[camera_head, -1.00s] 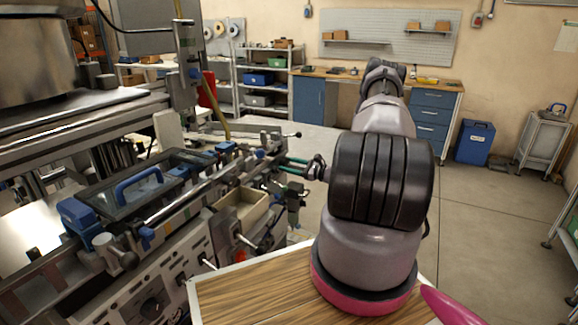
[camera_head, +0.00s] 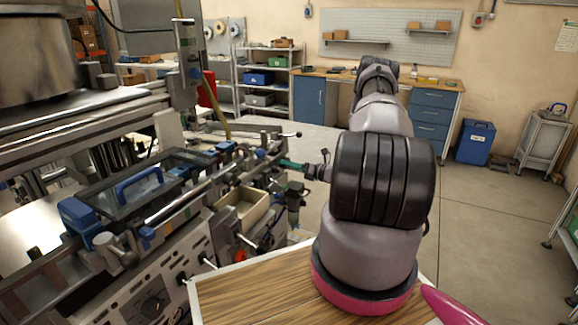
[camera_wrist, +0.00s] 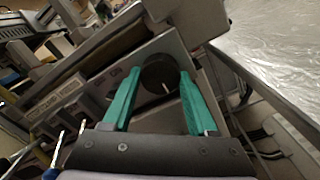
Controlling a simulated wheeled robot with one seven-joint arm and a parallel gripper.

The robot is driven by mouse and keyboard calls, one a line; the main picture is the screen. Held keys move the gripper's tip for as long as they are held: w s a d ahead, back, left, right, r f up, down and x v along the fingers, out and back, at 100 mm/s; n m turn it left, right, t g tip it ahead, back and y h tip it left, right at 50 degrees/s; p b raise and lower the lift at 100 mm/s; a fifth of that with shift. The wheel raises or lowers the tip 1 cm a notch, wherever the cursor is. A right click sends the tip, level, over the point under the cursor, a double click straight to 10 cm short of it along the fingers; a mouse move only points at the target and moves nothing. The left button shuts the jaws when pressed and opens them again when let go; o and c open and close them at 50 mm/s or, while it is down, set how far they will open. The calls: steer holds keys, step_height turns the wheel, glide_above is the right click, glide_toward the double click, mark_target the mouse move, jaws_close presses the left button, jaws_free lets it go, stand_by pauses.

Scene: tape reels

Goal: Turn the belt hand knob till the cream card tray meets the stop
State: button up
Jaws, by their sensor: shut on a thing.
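The belt hand knob (camera_wrist: 158,76) is a dark round knob with a pale mark, on a grey metal plate in the wrist view. My gripper (camera_wrist: 160,84) has its two green fingers shut on opposite sides of it. In the head view my gripper (camera_head: 289,165) reaches left to the machine's right end, and its fingertips and the knob are hard to make out there. A cream open-topped box (camera_head: 257,211) sits at the machine's front; I cannot tell whether it is the card tray. I cannot make out the stop.
The machine's blue-handled clear cover (camera_head: 142,185) and rails lie left of my gripper. A wooden-topped surface (camera_head: 250,290) is at the front, below my arm. A metal surface (camera_wrist: 270,50) lies right of the knob in the wrist view. Open floor (camera_head: 480,220) is to the right.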

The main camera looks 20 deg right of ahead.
steer(key=shift+s+m, duration=0.1)
steer(key=shift+m, duration=1.5)
steer(key=o, duration=1.4)
steer(key=v, duration=1)
steer(key=shift+s+d, duration=0.3)
